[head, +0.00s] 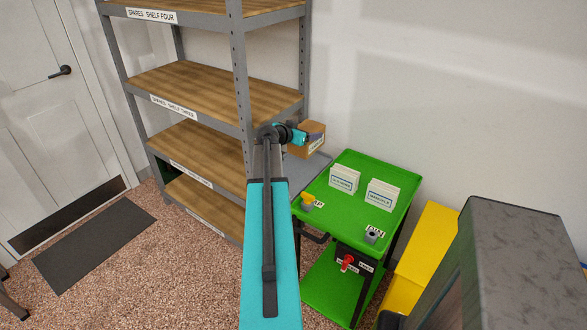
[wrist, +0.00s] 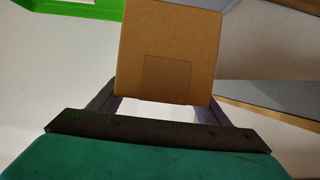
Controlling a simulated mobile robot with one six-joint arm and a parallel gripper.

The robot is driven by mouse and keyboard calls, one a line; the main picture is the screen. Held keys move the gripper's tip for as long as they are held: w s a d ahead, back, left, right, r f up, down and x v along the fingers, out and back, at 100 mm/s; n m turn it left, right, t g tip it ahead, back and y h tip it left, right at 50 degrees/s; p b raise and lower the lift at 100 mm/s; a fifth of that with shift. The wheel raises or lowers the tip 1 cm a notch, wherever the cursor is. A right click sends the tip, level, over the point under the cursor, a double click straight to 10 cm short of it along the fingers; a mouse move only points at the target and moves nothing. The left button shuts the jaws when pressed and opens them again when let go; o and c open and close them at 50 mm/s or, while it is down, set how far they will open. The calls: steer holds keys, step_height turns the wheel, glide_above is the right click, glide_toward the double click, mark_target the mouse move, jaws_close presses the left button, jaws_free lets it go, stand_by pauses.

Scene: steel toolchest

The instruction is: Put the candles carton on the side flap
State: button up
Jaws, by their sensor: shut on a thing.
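The candles carton (head: 312,146) is a brown cardboard box with a pale label, near the shelf's right post in the head view. My gripper (head: 304,137) is shut on it. In the wrist view the carton (wrist: 168,50) sits between the two fingers of my gripper (wrist: 158,103), with a plain brown face toward the camera. The side flap (head: 312,171) is a grey panel at the left edge of the green cart, partly hidden by my arm. The carton appears above the flap's far part; I cannot tell the gap.
The green cart (head: 350,207) carries two white labelled boxes, (head: 344,179) and (head: 382,194), a yellow-topped item (head: 308,201) and a small grey part (head: 372,236). The steel shelf unit (head: 241,75) stands close on the left. The wall is behind. A yellow cabinet (head: 424,250) stands right.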

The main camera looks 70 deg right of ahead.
steer(key=shift+s, duration=0.2)
steer(key=shift+f, duration=0.1)
steer(key=shift+d+f, duration=0.1)
steer(key=shift+f, duration=0.5)
steer(key=shift+f+p, duration=0.65)
steer(key=shift+f, duration=1.75)
steer(key=shift+f, duration=0.15)
steer(key=shift+f+p, duration=0.45)
steer(key=shift+f, duration=1.3)
steer(key=shift+f, duration=0.1)
steer(key=o, duration=1.3)
steer(key=shift+o, duration=0.2)
